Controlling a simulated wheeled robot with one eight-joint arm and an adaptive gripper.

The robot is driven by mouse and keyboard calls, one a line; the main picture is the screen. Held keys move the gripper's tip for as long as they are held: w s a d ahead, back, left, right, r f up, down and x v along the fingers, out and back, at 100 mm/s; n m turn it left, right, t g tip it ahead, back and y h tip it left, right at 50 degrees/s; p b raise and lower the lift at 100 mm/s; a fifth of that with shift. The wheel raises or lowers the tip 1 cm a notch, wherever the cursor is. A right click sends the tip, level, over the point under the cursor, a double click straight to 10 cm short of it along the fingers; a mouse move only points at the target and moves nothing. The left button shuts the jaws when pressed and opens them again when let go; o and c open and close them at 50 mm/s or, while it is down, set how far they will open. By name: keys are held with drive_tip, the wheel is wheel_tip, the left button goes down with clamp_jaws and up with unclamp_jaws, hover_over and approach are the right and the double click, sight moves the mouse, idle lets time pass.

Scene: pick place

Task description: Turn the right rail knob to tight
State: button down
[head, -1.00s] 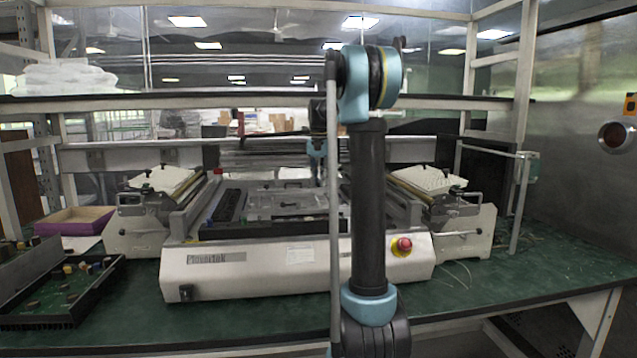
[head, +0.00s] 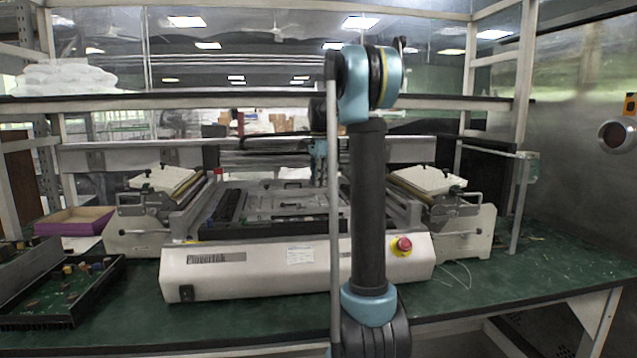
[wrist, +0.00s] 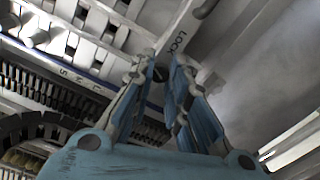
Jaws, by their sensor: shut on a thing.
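My gripper (wrist: 166,72) is shut in the wrist view, with its blue-padded fingers close together on a small dark part, the right rail knob (wrist: 159,75). The fingers hide most of the knob, so I cannot tell how far it is turned. A pale rail marked "LOCK" (wrist: 190,28) runs just past the fingertips. In the head view my gripper (head: 318,165) points down over the back of the white printer machine (head: 260,272), partly hidden by my own arm. The knob cannot be made out there.
Slanted pale units (head: 430,180) stand at the machine's right and left (head: 163,180). A red stop button (head: 404,245) is on the front. A black tray of parts (head: 60,290) and a purple box (head: 75,221) lie left. The green bench (head: 560,265) is fairly clear at right.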

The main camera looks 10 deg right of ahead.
drive_tip(key=shift+w+m, duration=0.15)
drive_tip(key=shift+m, duration=0.15)
idle(0.4)
drive_tip(key=c, duration=1.5)
unclamp_jaws()
wheel_tip(320, 180, up, 12)
drive_tip(key=shift+f, duration=0.1)
